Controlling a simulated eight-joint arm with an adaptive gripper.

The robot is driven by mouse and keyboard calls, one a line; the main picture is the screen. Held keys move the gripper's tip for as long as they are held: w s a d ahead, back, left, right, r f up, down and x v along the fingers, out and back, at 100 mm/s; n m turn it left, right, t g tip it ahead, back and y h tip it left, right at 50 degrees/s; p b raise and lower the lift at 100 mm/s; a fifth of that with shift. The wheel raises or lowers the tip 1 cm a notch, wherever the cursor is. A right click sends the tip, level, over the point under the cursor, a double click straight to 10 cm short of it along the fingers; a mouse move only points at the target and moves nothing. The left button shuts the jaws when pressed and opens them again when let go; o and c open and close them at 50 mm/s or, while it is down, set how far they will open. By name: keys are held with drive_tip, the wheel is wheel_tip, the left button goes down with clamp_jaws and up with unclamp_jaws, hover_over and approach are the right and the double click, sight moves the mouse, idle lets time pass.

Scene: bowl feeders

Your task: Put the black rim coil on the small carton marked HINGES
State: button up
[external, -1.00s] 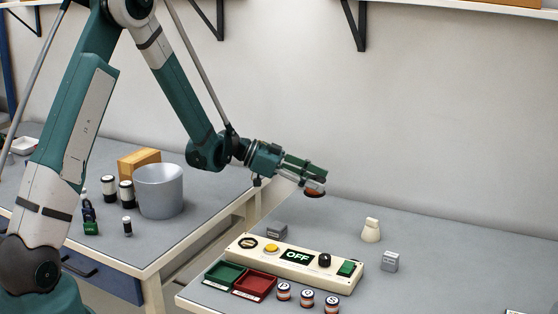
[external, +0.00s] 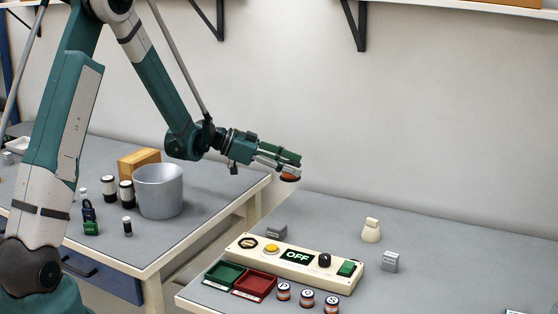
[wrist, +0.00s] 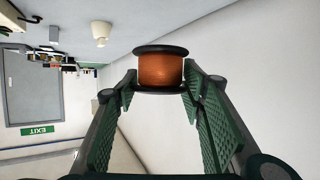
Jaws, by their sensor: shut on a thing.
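My gripper (external: 286,167) is shut on a coil (external: 289,177) with orange-brown winding. In the wrist view the coil (wrist: 160,68) shows black rims at both ends and sits between the green ridged finger pads (wrist: 160,85). The gripper holds it in the air, above the far-left part of the right bench. Two small grey cartons stand on that bench: one (external: 277,230) behind the control panel, one (external: 390,261) to its right. Their markings are too small to read, so I cannot tell which says HINGES.
A cream control panel (external: 312,269) reads OFF. A cream bottle-like object (external: 371,230) stands behind. The left bench holds a grey bucket (external: 158,192). A gap separates the benches.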

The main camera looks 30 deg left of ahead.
drive_tip(key=a+r+n+t+y, duration=0.2)
drive_tip(key=a+r, duration=0.1)
drive_tip(key=a, duration=1.1)
wheel_tip(320, 180, up, 10)
drive_tip(key=n+t+y+b, duration=0.2)
drive_tip(key=n+t+y, duration=0.3)
drive_tip(key=n+y, duration=0.25)
hover_over(139, 155)
drive_tip(key=shift+w+a+n, duration=0.1)
drive_tip(key=shift+w+n, duration=0.05)
drive_tip(key=shift+n, duration=0.1)
drive_tip(key=shift+f, duration=0.1)
drive_tip(key=shift+f+b, duration=0.95)
drive_tip(key=shift+f, duration=2.15)
drive_tip(key=shift+f, duration=0.1)
drive_tip(key=shift+f+b, duration=0.55)
drive_tip(key=shift+f, duration=1.2)
drive_tip(key=shift+f, duration=0.15)
